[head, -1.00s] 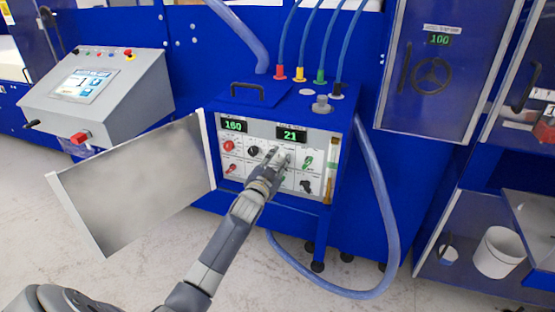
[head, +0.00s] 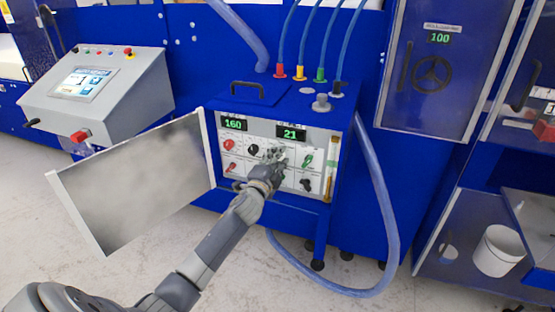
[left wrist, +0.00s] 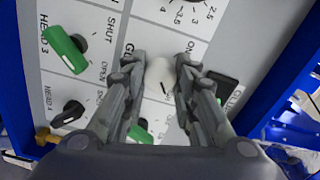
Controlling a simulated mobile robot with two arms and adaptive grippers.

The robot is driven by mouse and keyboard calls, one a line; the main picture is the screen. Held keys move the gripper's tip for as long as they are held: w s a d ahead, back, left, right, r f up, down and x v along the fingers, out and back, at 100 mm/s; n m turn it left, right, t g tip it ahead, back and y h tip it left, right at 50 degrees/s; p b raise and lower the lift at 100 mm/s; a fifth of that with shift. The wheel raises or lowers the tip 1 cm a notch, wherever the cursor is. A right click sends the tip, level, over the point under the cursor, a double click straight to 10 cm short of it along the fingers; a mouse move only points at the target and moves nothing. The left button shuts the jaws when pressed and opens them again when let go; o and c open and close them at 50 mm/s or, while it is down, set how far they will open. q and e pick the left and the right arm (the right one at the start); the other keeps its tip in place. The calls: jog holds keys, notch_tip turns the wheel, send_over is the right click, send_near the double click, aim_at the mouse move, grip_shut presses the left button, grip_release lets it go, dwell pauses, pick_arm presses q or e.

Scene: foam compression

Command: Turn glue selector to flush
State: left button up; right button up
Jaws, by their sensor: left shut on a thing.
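The control panel (head: 292,182) of the blue glue unit carries several knobs. My left gripper (head: 275,155) is at the middle of this panel and covers part of it in the head view. In the left wrist view my left gripper (left wrist: 158,85) has its two fingers on either side of a whitish knob (left wrist: 159,76) and is shut on it. A partly hidden label starting "GLU" is beside that knob. My right gripper is not in view.
Green knobs (left wrist: 64,50) and black knobs (left wrist: 69,114) sit close by on the panel. The unit's door (head: 135,185) stands open to the left. A blue hose (head: 385,220) loops down on the right. The floor in front is clear.

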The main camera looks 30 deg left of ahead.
pick_arm(q)
jog(key=shift+f+m, duration=0.1)
jog(key=shift+m, duration=0.4)
jog(key=o, duration=1.1)
jog(key=v, duration=1.2)
jog(key=shift+s+a, duration=0.1)
